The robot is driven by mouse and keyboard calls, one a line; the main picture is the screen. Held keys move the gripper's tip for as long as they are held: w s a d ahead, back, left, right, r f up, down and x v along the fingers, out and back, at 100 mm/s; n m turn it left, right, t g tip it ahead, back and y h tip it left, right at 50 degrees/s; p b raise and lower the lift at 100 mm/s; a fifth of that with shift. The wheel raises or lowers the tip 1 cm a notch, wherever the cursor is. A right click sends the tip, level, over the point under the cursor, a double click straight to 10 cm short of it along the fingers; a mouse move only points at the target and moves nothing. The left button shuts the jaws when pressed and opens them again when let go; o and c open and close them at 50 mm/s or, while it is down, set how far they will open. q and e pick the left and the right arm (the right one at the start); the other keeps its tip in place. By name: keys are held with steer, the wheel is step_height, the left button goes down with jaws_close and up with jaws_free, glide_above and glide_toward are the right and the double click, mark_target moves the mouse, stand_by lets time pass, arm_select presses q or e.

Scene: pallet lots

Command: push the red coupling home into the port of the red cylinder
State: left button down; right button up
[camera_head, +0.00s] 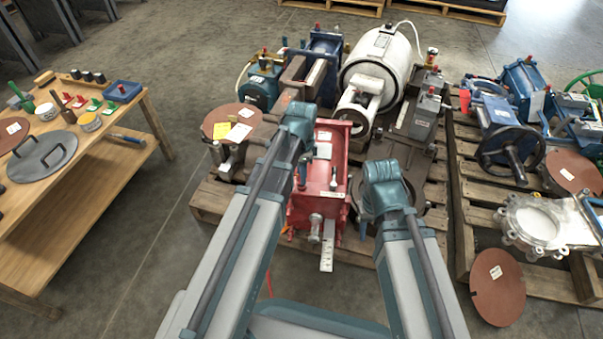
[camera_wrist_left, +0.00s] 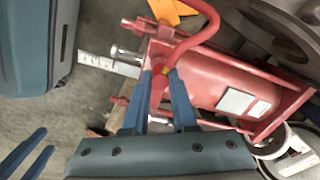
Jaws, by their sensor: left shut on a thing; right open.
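The red cylinder (camera_head: 322,207) lies on the pallet in front of my arms, and its red body (camera_wrist_left: 205,78) fills the middle of the left wrist view. My left gripper (camera_wrist_left: 163,80) is shut on the red coupling (camera_wrist_left: 158,84) of a red hose, close against the near end of the cylinder. The fingers cover part of the coupling, and the port is hidden, so I cannot tell how deep the coupling sits. My right gripper (camera_wrist_left: 28,152) shows two blue fingers spread apart at the lower left of the left wrist view, with nothing between them.
The red hose (camera_wrist_left: 202,39) arcs up from the coupling over the cylinder. A ruler-like plate (camera_head: 327,256) sticks out at the cylinder's near end. A white tank (camera_head: 383,50) stands behind on the pallet. A wooden bench (camera_head: 145,150) is at left, with clear floor between.

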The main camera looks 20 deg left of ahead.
arm_select(q)
steer(key=shift+f+b, duration=0.6)
stand_by(0.4)
steer(key=c, duration=0.6)
jaws_free()
steer(key=shift+r, duration=0.1)
step_height(320, 180, up, 14)
steer(key=p, duration=1.4)
steer(key=shift+f, duration=0.2)
